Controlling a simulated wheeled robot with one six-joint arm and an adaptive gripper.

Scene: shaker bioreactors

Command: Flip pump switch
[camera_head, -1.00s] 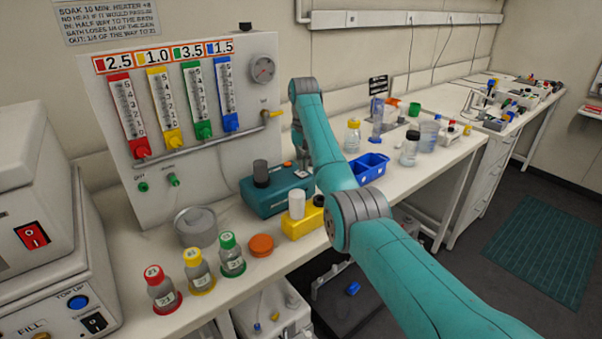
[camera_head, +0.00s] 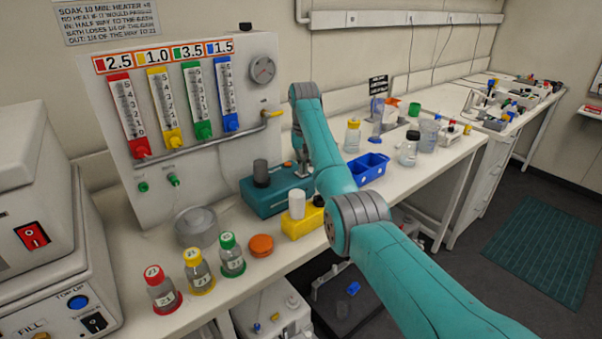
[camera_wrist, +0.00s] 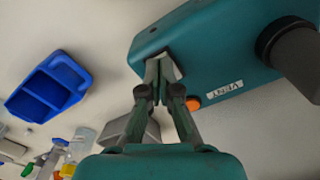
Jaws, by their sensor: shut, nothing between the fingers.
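The pump is a teal box (camera_head: 262,200) on the bench with a dark upright cylinder (camera_head: 261,172) on top. In the wrist view the teal pump body (camera_wrist: 225,45) fills the upper right, with a label and an orange button (camera_wrist: 193,103) near its edge. My gripper (camera_wrist: 158,66) is shut and empty, its fingertips at a dark switch recess near the left end of the pump. A pale piece (camera_wrist: 173,66) shows beside the tips. The fingertips cover most of the switch, so I cannot tell its position or whether they touch it.
A blue divided tray (camera_head: 370,167) is right of the pump. A yellow block (camera_head: 300,222), an orange lid (camera_head: 261,245) and several capped bottles stand in front and left. The flowmeter panel (camera_head: 190,190) rises behind. Bottles (camera_head: 410,150) stand further right.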

